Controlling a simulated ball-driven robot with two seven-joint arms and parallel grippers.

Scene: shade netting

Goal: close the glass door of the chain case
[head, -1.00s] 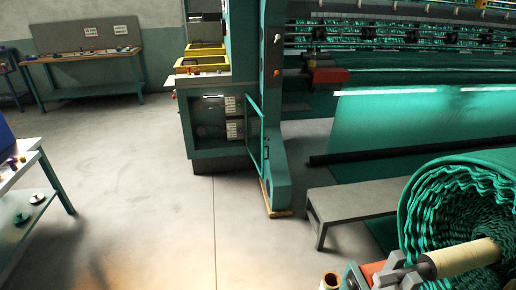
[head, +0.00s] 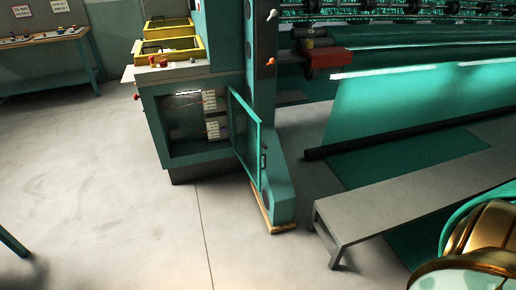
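The chain case (head: 180,155) is a dark teal cabinet low in the machine's end, with its front opening exposed. Inside it I see white labelled blocks and a small lit strip. Its glass door (head: 246,136), a teal-framed pane, is hinged at the opening's right side and stands swung out toward me. A dark handle shows on the door's free edge. Gold-coloured rounded parts sit at the lower right corner; I cannot tell what they are. Neither of my grippers can be made out.
A grey low bench (head: 420,185) stands right of the cabinet. A dark roller bar (head: 400,135) runs behind it under the green netting (head: 400,100). A wooden-topped workbench (head: 40,50) is at the back left. The concrete floor before the cabinet is clear.

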